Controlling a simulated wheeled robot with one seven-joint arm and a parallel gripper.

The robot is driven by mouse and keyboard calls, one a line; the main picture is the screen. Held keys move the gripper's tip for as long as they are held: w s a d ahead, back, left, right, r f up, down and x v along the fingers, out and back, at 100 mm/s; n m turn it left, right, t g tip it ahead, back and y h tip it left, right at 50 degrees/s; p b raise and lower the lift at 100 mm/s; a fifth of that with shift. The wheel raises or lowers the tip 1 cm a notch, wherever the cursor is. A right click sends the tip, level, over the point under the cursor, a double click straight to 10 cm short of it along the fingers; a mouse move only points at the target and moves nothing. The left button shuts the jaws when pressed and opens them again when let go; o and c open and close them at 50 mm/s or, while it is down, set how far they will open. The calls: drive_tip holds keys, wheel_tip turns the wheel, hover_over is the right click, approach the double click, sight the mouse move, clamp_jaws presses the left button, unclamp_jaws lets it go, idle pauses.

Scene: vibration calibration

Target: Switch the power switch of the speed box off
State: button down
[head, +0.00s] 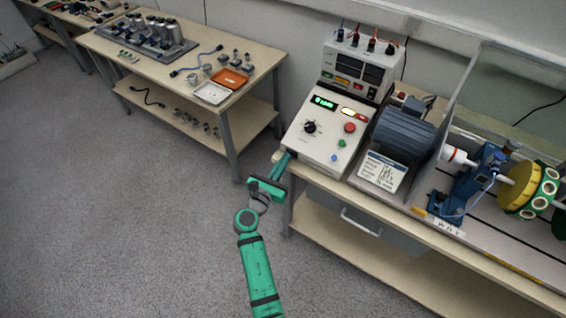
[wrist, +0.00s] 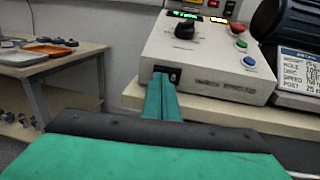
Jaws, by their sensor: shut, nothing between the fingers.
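The speed box (head: 324,130) is a cream control box with a sloped top, at the left end of the right-hand bench. It carries a green lit display, a black knob (head: 310,127), a red button and small green and blue buttons. In the wrist view the box (wrist: 212,65) fills the upper middle. Its black power switch (wrist: 174,74) is low on the front face, at the left, partly hidden behind my fingertips. My gripper (wrist: 161,82) is shut and empty, its green fingers at the switch. I cannot tell whether they touch it. In the head view my gripper (head: 284,158) is beside the box's front left corner.
A meter unit (head: 356,72) stands behind the box. A blue motor (head: 404,132) and a label card (head: 381,171) are to its right. Another table (head: 250,53) with trays stands at the left. The floor between is clear.

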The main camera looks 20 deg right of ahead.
drive_tip(key=shift+w+d, duration=0.15)
drive_tip(key=shift+w, duration=0.15)
drive_tip(key=shift+d+r, duration=0.1)
drive_tip(key=s+a, duration=0.7)
drive_tip(key=a, duration=0.6)
drive_tip(key=shift+s, duration=0.2)
drive_tip(key=shift+d+f, duration=0.1)
drive_tip(key=shift+f, duration=0.1)
